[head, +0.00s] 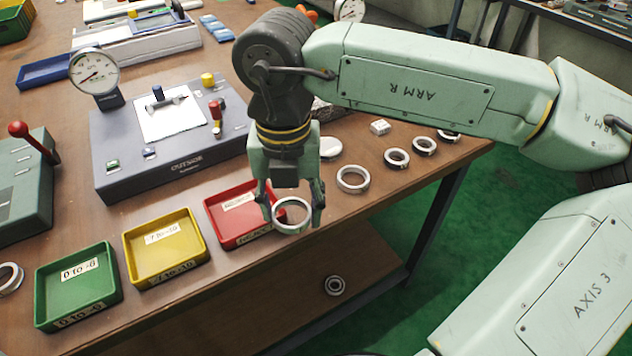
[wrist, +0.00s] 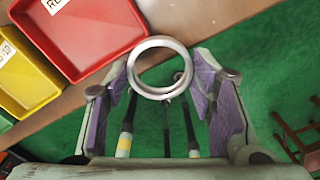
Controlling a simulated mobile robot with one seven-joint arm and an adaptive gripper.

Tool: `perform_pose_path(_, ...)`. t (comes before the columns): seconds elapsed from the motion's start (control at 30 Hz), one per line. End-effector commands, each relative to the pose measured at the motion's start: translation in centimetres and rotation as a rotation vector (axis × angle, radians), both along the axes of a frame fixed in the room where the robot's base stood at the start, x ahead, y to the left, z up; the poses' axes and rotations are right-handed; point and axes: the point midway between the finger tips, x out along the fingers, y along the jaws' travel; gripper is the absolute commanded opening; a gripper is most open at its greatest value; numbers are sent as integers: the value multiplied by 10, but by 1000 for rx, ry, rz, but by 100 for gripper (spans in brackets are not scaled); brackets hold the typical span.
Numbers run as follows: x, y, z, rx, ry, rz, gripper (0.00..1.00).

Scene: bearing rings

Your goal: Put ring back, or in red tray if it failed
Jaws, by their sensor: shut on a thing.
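My gripper (head: 292,208) is shut on a steel bearing ring (head: 291,230). It holds the ring in the air at the table's front edge, beside the right end of the red tray (head: 212,210). In the wrist view the held ring (wrist: 134,70) sits between the purple-padded fingers, over the green floor and table edge. The red tray also shows in the wrist view (wrist: 130,12); the part of it that I see is empty. The yellow tray (head: 131,262) and the green tray (head: 43,300) stand to its left, both empty.
Several rings lie on the table to the right, one of them a larger ring (head: 341,182). A ring (head: 328,286) lies on the lower shelf, another (head: 18,278) at the far left. A gauge fixture (head: 120,165) with a dial (head: 93,72) stands behind the trays.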

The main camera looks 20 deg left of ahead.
Motion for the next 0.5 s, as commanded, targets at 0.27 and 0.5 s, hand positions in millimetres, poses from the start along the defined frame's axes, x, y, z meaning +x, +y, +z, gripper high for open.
perform_pose_path(0.27,66,-2,-3,1,4,-1,16)
perform_pose_path(0.5,82,-3,-13,-1,3,2,16)
